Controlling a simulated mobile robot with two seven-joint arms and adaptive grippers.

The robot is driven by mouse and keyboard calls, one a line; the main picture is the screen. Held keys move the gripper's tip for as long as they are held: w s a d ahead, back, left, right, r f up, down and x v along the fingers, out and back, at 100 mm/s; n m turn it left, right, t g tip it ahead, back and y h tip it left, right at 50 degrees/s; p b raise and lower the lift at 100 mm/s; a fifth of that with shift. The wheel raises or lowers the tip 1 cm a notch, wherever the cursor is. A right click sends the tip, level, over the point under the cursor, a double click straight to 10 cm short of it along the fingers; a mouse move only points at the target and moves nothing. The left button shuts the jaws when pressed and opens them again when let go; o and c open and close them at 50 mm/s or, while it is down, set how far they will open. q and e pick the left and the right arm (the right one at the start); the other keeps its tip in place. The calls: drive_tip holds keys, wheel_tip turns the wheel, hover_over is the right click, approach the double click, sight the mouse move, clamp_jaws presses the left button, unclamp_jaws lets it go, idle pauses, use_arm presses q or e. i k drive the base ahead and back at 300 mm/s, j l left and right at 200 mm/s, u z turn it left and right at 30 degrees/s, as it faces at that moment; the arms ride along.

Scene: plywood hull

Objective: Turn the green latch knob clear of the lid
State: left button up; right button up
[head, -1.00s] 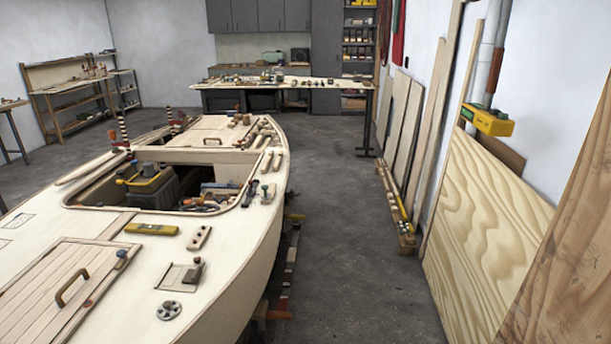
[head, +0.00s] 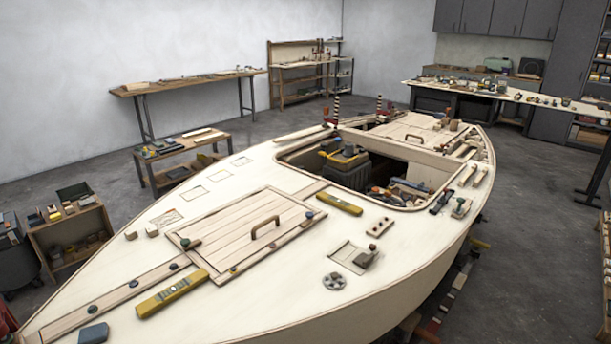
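The planked wooden lid (head: 225,232) lies flat and closed on the plywood hull's deck, with a curved handle (head: 265,227) standing on it. A small green knob (head: 185,243) sits at the lid's near left edge. A wooden piece lies beside it, and I cannot tell exactly how far the knob's latch overlaps the lid. A blue knob (head: 309,215) sits at the lid's right edge. Neither of my grippers is in view.
A yellow level (head: 172,293) lies on the deck in front of the lid, and another yellow tool (head: 339,204) lies behind it. The open cockpit (head: 350,170) holds tools. A low bench (head: 180,160) and a wooden shelf unit (head: 75,235) stand left of the hull.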

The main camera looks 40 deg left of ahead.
sight(186, 243)
drive_tip(key=u, duration=2)
